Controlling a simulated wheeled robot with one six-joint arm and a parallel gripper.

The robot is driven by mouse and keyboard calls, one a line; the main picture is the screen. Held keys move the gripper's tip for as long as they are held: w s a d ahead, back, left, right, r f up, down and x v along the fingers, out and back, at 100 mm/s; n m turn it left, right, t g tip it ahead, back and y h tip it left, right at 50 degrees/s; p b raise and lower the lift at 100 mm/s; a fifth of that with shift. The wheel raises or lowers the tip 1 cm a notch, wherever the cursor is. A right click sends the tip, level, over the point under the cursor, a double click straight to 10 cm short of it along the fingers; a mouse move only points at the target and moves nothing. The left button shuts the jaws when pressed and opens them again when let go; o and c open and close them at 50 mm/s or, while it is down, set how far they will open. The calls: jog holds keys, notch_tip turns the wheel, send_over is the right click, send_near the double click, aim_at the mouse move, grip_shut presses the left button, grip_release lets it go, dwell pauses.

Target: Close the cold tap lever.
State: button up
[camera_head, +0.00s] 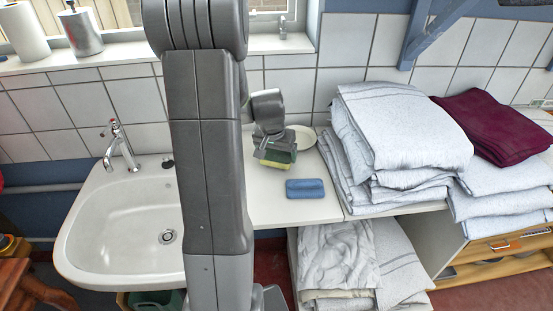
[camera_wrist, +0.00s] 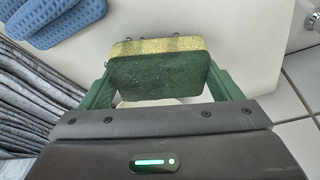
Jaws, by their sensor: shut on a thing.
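A chrome tap (camera_head: 121,147) stands at the back rim of the white sink (camera_head: 80,238), on the left in the head view. A small lever with a reddish mark shows at its top; I cannot tell its exact position or whether water runs. My gripper (camera_head: 274,152) is well to the right of the tap, over the white counter. It is shut on a yellow and green sponge (camera_head: 275,158). In the wrist view my gripper (camera_wrist: 160,72) has its green fingers on both sides of the sponge (camera_wrist: 158,75), dark green face towards the camera.
A blue pad (camera_head: 305,188) lies on the counter, and a white plate (camera_head: 302,137) stands behind. Folded linen (camera_head: 400,125) is stacked on the right. A soap dispenser (camera_head: 82,33) and paper roll (camera_head: 24,32) stand on the sill. My arm hides part of the sink's right side.

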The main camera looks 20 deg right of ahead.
jog(key=shift+f, duration=1.25)
jog(key=shift+f, duration=0.1)
jog(key=shift+f, duration=0.15)
jog(key=o, duration=0.7)
jog(key=shift+r, duration=0.2)
